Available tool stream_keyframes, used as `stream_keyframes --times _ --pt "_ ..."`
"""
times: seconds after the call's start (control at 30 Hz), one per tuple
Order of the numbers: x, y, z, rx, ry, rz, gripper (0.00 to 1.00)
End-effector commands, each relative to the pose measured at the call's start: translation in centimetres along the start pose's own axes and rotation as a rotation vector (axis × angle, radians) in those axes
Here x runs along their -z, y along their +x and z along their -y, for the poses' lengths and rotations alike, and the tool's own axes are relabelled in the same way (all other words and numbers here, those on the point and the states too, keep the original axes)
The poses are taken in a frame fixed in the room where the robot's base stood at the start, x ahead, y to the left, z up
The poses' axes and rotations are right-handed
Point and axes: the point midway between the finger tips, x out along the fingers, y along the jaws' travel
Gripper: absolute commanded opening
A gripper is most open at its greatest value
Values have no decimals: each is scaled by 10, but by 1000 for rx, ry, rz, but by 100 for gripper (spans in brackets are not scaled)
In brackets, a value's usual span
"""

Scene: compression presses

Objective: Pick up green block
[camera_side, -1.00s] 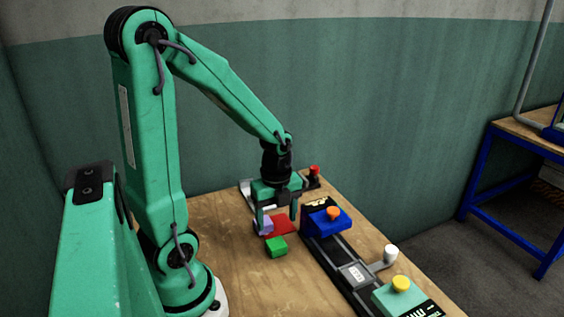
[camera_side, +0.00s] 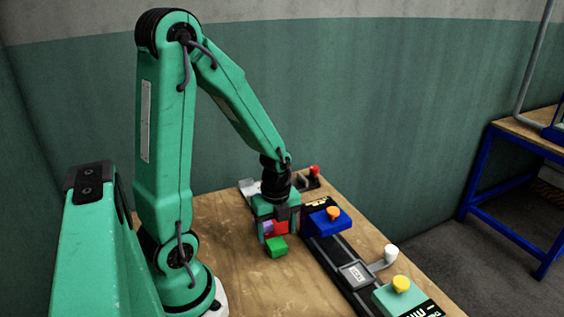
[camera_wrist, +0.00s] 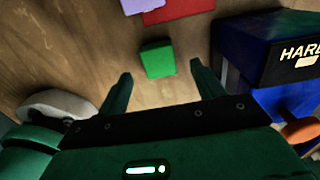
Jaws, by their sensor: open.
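The green block (camera_side: 276,246) sits on the wooden table in the side view, in front of a red piece and a purple block. In the wrist view the green block (camera_wrist: 157,60) lies ahead of my gripper (camera_wrist: 160,84), roughly centred between the two fingers and just beyond their tips. My gripper (camera_side: 279,236) is low over the table. Its fingers are spread apart with nothing between them. In the side view the gripper partly hides the red piece and the purple block.
The red piece (camera_wrist: 180,10) and purple block (camera_wrist: 140,5) lie close beyond the green block. A blue press (camera_side: 327,222) with an orange button stands to the right. Another press with a yellow button (camera_side: 401,284) is nearer the camera. Bare table lies left of the green block.

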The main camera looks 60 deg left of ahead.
Motion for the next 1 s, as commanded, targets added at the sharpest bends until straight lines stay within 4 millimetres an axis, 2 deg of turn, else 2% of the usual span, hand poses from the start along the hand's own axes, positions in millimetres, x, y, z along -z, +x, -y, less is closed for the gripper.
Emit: stream_keyframes --times 0.2,0.4,1.0 --pt "0 22 -2 -4 0 -1 67" --pt "0 33 -2 -3 0 -1 67" --pt "0 35 -1 0 0 0 67"
